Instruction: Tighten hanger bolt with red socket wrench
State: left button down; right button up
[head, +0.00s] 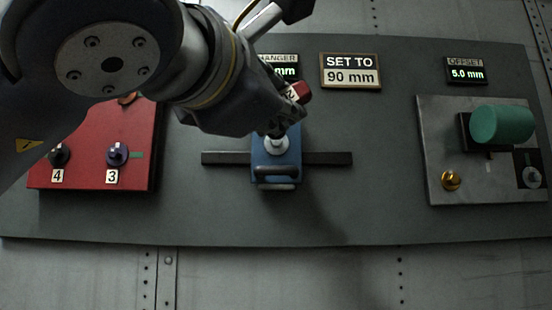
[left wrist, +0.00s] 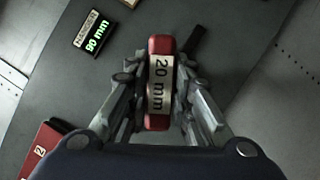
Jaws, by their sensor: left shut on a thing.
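My left gripper (head: 284,112) reaches in front of the panel from the upper left in the head view. It is shut on the red socket wrench (head: 302,91). In the left wrist view the wrench (left wrist: 159,122), labelled "20 mm", sits between the two fingers of the gripper (left wrist: 160,85). A pale round bolt part (head: 277,144) shows directly below the fingers, at the blue hanger block (head: 276,170). The wrench's socket end is hidden, so I cannot tell whether it is seated on the bolt. My right gripper is not in view.
The hanger display (left wrist: 96,37) reads 90 mm; the sign (head: 350,71) says "SET TO 90 mm". A red box (head: 90,150) with numbered knobs is on the left. A plate (head: 440,125) with a green cylinder (head: 502,125) is on the right. A dark horizontal bar (head: 328,158) crosses behind the block.

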pick_arm(q)
jog(key=shift+s+a+f+n+t+b, duration=0.15)
jog(key=shift+f+n+t+b, duration=0.25)
jog(key=shift+n+b, duration=0.5)
jog(key=n+t+y+b, duration=0.1)
jog(key=n+b, duration=0.1)
jog(key=b, duration=0.1)
jog(key=shift+d+r+n+y+b, duration=0.1)
jog(key=shift+d+n+y+b, duration=0.15)
jog(key=shift+n+b, duration=0.35)
jog(key=shift+a+r+n, duration=0.1)
jog(key=shift+n, duration=0.2)
jog(key=shift+r+t+y, duration=0.2)
jog(key=shift+t+y, duration=0.05)
jog(key=shift+t, duration=0.05)
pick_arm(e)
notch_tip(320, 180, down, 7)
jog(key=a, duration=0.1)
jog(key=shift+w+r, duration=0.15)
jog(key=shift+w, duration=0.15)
